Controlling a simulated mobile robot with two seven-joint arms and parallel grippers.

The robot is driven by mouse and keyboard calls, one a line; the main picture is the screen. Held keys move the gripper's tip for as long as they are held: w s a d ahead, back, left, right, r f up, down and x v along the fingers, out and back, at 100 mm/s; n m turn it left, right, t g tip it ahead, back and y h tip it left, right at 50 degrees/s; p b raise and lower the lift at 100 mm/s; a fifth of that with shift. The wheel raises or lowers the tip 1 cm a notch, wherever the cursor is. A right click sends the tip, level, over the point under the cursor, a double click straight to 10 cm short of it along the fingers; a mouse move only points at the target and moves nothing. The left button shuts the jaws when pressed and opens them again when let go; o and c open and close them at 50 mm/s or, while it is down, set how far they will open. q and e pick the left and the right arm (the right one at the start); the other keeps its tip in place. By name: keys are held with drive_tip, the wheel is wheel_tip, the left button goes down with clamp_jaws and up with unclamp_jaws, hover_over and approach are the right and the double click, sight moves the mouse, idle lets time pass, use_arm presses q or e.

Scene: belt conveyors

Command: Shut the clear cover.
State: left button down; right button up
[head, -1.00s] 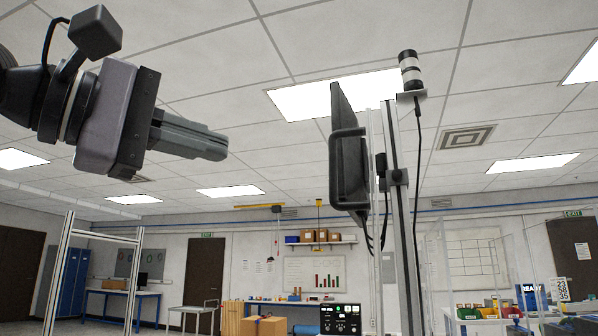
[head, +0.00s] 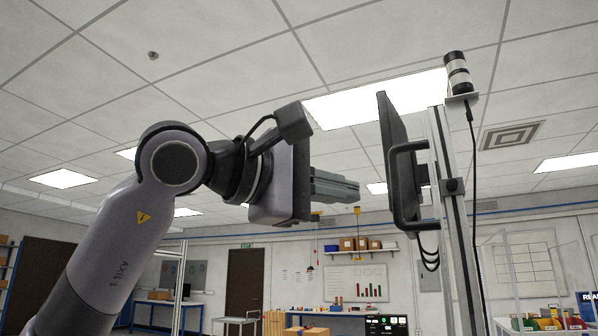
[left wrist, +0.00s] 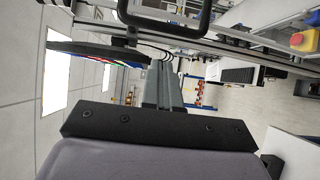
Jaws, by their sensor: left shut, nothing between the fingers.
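My left gripper (head: 358,190) is shut and empty, its fingers pointing right toward a black monitor-like panel, with a gap between them in the picture. The fingers also show shut in the left wrist view (left wrist: 160,70). Clear upright panels (head: 503,262) stand at the lower right in the head view; I cannot tell whether one of them is the clear cover, or whether it is open. My right gripper is not in view.
The black panel (head: 391,128) with a handle (head: 394,200) is on a metal post (head: 446,210) right of my left gripper. A striped signal lamp (head: 457,72) tops it. A shelf with boxes (head: 361,244) is on the far wall.

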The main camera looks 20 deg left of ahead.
use_arm(q)
drive_tip(key=shift+w+d, duration=0.15)
drive_tip(key=shift+d, duration=0.75)
drive_tip(key=shift+w+d, duration=0.1)
drive_tip(key=shift+d, duration=0.75)
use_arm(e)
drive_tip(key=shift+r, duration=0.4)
use_arm(q)
drive_tip(key=shift+d+r+p, duration=0.1)
drive_tip(key=shift+p, duration=0.2)
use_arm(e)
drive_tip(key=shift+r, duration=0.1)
